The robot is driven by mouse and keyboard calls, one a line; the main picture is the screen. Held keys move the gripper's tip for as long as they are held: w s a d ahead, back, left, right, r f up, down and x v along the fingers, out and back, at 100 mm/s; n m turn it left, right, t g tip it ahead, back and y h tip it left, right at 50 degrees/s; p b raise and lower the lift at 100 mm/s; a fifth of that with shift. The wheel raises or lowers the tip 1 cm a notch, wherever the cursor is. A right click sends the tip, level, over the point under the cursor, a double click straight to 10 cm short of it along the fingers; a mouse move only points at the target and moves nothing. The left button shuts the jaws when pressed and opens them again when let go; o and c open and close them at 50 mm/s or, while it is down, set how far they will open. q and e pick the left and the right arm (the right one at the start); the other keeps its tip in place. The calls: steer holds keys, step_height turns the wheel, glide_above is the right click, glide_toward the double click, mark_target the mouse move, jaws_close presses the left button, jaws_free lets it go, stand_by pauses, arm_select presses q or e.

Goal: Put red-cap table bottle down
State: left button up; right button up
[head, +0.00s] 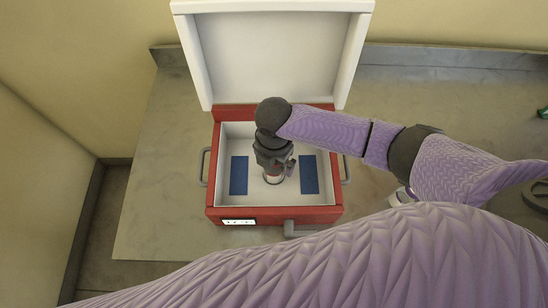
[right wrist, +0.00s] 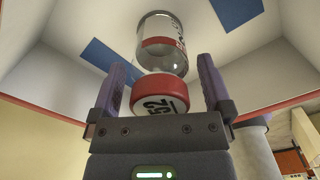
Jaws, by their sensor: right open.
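The bottle (right wrist: 163,45) is clear with a red and white label, and its red cap (right wrist: 160,95) is marked "52". In the right wrist view it is between the spread fingers of my right gripper (right wrist: 162,66), with gaps beside the cap. In the head view the bottle (head: 273,179) shows only partly below my right gripper (head: 275,168), inside the red box (head: 275,214) with a white interior. It appears upright on the box floor, but its base contact is hard to see. My left gripper is not in view.
The box's white lid (head: 270,55) stands open at the back. Blue pads (head: 239,175) (head: 309,174) lie on both sides of the bottle. The box walls surround my gripper. The grey counter (head: 160,185) is bare to the left. A green item (head: 543,113) is at the far right.

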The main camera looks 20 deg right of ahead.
step_height(320, 180, up, 12)
steer(key=p, duration=0.3)
steer(key=shift+f, duration=0.1)
steer(key=shift+r, duration=0.25)
steer(key=shift+c, duration=0.3)
